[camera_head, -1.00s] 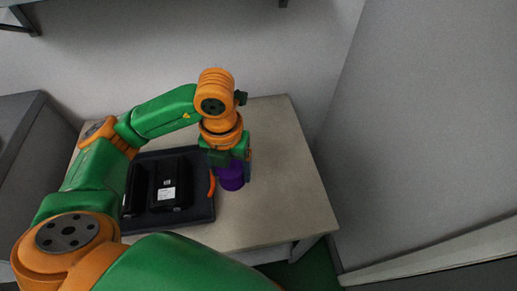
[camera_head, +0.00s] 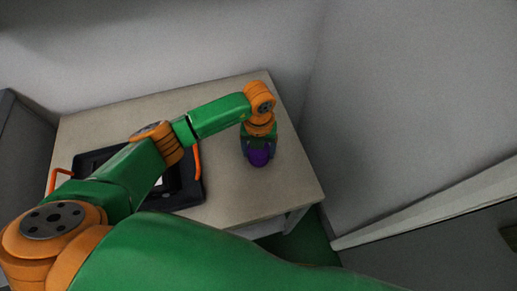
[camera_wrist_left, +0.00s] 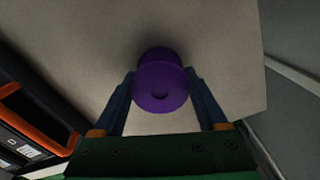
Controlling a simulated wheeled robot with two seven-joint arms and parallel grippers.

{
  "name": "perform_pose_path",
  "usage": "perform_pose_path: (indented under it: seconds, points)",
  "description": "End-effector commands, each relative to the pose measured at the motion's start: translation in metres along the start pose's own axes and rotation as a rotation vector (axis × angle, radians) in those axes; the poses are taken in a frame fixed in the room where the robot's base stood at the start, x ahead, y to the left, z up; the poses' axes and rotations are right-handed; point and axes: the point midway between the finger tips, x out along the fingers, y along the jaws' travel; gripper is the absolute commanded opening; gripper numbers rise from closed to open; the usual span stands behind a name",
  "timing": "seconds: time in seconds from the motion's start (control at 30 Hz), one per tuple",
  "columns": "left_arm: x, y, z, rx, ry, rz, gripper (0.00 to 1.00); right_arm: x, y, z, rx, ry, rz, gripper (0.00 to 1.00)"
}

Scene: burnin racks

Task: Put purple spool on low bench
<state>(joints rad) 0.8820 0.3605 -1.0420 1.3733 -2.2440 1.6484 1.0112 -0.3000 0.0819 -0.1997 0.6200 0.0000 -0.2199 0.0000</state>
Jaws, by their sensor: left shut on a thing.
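The purple spool (camera_head: 259,156) is at my left gripper (camera_head: 258,146), over the right part of the low bench (camera_head: 230,195). In the left wrist view the spool (camera_wrist_left: 160,85) sits between the two blue fingers of the left gripper (camera_wrist_left: 160,92), which are shut on it. The pale bench top (camera_wrist_left: 225,70) lies below and around the spool in that view. I cannot tell whether the spool's underside touches the bench. My right gripper is not in view.
A black tray (camera_head: 188,198) with orange handles takes up the left part of the bench, partly hidden by my left arm. It also shows at the left in the left wrist view (camera_wrist_left: 30,95). The bench top around the spool is clear. Grey walls stand behind and right.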

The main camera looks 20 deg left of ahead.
Motion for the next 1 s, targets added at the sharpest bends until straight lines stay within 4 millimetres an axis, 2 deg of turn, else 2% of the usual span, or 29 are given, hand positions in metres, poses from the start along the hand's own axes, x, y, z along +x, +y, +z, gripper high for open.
perform_pose_path:
  seconds: [0.03,0.07,0.13,0.33,0.4,0.47,0.8,0.9,1.0]
  points:
    - [0.003,0.0,0.0,0.0,0.0,0.0,0.11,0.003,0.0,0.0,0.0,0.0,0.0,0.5]
    - [0.002,0.0,0.0,0.0,0.0,0.0,0.81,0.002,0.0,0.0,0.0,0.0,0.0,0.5]
    - [0.002,0.0,0.0,-0.001,0.0,0.0,1.0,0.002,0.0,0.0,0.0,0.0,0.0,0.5]
    - [0.001,0.0,0.0,-0.001,0.0,0.0,1.0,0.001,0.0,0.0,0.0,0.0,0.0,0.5]
    - [-0.005,0.0,0.0,-0.001,0.0,0.0,1.0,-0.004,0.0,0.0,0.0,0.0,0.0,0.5]
    - [-0.011,0.0,0.001,-0.001,-0.003,-0.002,1.0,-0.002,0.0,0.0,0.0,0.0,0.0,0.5]
    - [-0.1,0.0,0.001,0.0,-0.004,-0.001,1.0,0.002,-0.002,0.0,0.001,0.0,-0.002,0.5]
    - [-0.115,0.0,0.001,-0.001,-0.002,0.0,1.0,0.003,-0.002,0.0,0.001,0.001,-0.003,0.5]
    - [-0.121,0.0,0.0,0.0,0.0,0.001,1.0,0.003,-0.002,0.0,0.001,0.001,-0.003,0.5]
